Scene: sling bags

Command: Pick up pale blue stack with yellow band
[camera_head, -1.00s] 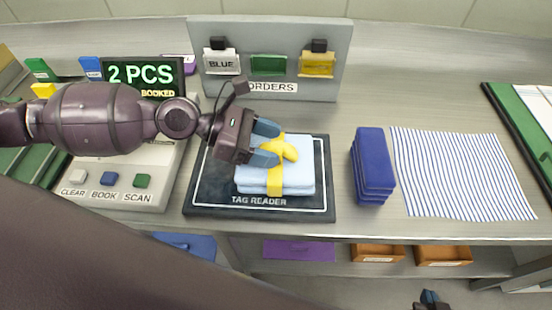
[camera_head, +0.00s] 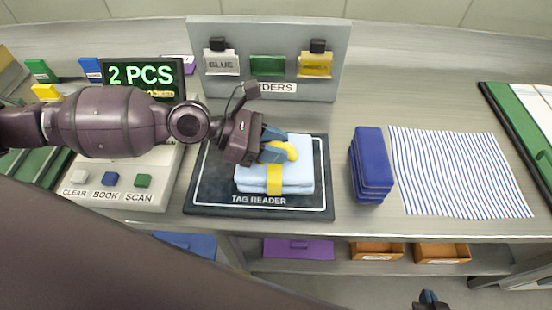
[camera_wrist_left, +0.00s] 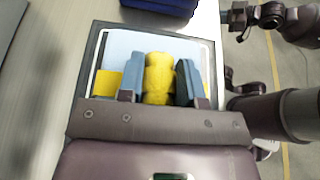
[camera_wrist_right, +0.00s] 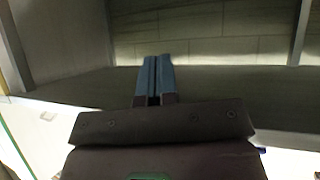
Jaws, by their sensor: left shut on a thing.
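The pale blue stack with yellow band (camera_head: 300,178) lies flat on the dark tag reader (camera_head: 210,195). A yellow knot (camera_head: 291,151) stands up on top of the band; it also shows in the left wrist view (camera_wrist_left: 158,80). My left gripper (camera_head: 279,147) reaches in from the left and is shut on the knot, one blue finger on each side. The stack appears to rest on the reader. My right gripper (camera_head: 429,297) is at the bottom edge of the head view, away from the stack; the right wrist view shows its fingers (camera_wrist_right: 158,65) together and empty.
A dark blue folded stack (camera_head: 370,165) stands right of the reader, beside a striped cloth (camera_head: 455,172). An orders board (camera_head: 270,88) with clips stands behind. A button console (camera_head: 125,190) and a display reading 2 PCS (camera_head: 140,75) are left, under my left arm.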

